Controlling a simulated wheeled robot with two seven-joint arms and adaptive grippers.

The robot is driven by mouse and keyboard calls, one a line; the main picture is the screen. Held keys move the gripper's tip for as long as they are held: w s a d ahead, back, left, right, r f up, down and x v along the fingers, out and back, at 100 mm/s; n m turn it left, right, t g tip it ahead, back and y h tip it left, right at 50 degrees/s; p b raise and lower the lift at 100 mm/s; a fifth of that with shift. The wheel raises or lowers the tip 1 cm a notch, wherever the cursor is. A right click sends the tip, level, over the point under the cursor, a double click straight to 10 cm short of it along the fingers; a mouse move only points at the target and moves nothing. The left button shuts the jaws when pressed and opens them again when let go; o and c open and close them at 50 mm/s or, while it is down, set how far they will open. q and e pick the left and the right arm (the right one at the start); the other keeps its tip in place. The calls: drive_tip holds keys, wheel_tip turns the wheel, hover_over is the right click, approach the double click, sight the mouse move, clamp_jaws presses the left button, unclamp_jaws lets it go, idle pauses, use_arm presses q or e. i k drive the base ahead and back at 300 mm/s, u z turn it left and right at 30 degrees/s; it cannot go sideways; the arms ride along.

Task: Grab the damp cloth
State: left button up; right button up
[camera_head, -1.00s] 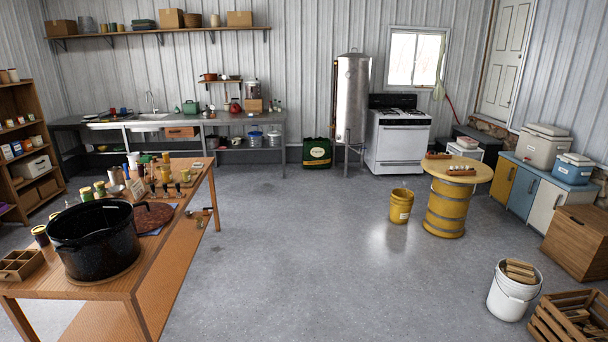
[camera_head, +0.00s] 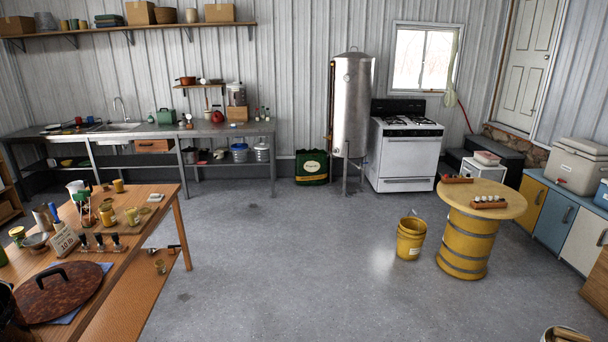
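I cannot tell for certain which thing is the damp cloth. A pale greenish, cloth-like thing (camera_head: 449,75) hangs on the back wall at the right edge of the window. A small whitish thing, too small to make out, shows at the mouth of the yellow bucket (camera_head: 410,240) on the floor. A flat blue piece (camera_head: 92,287) lies partly under the brown round lid (camera_head: 62,292) on the wooden table. Neither of my grippers shows in the view.
The wooden table (camera_head: 150,222) stands at the left. A yellow barrel table (camera_head: 480,205) and coloured cabinets (camera_head: 553,215) are at the right. A white stove (camera_head: 405,150), metal tank (camera_head: 351,105) and sink counter (camera_head: 230,131) line the back wall. The middle floor (camera_head: 290,260) is clear.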

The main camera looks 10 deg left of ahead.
sight(153, 198)
drive_tip(key=i, duration=2)
drive_tip(key=u, duration=0.2)
drive_tip(key=i, duration=2)
drive_tip(key=u, duration=0.6)
drive_tip(key=i, duration=1.45)
drive_tip(key=u, duration=1.9)
drive_tip(key=i, duration=1.05)
drive_tip(key=u, duration=0.85)
